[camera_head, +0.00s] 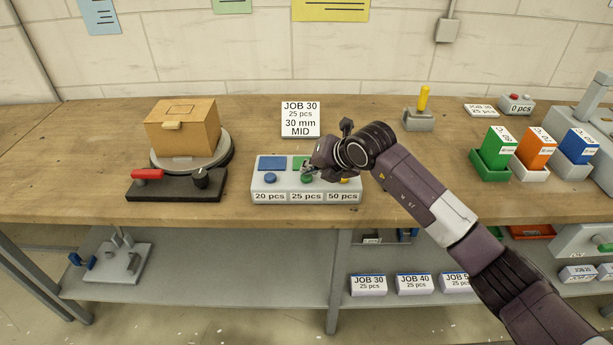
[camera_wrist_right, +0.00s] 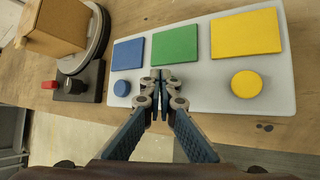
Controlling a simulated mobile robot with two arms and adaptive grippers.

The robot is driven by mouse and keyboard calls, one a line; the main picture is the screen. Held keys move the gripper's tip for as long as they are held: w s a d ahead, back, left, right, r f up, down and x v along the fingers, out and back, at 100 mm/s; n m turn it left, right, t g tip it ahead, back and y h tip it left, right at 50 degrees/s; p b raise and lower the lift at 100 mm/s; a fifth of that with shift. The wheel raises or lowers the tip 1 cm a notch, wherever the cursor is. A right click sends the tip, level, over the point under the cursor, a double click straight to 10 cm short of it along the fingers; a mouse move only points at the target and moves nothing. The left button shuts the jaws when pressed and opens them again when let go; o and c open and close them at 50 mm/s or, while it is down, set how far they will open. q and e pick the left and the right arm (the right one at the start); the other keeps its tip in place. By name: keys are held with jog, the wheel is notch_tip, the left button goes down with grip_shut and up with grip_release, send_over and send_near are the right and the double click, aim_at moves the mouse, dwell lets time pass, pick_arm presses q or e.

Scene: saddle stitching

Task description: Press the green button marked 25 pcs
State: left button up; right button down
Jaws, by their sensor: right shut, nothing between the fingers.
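The pale button box (camera_head: 258,185) stands near the table's front edge, with labels reading 20 pcs, 25 pcs and 50 pcs. The green button (camera_head: 306,178) sits above the 25 pcs label, between the blue button (camera_head: 270,178) and the yellow button. My right gripper (camera_head: 307,168) is shut and empty, pointing down right at the green button. In the right wrist view the shut fingertips (camera_wrist_right: 160,76) cover the green button, just below the green square (camera_wrist_right: 175,46). I cannot tell whether they touch it. My left gripper is not in view.
A cardboard box (camera_head: 182,128) on a round turntable stands left of the button box, behind a dark base with a red handle (camera_head: 147,174). A JOB 30 sign (camera_head: 300,118) stands behind.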

aim_at(308, 177)
jog(key=shift+f+b, duration=0.45)
jog(key=shift+f, duration=0.15)
dwell(0.6)
jog(key=shift+r+p, duration=0.55)
jog(key=shift+r, duration=0.5)
jog(key=shift+r+p, duration=1.3)
jog(key=shift+r, duration=1.2)
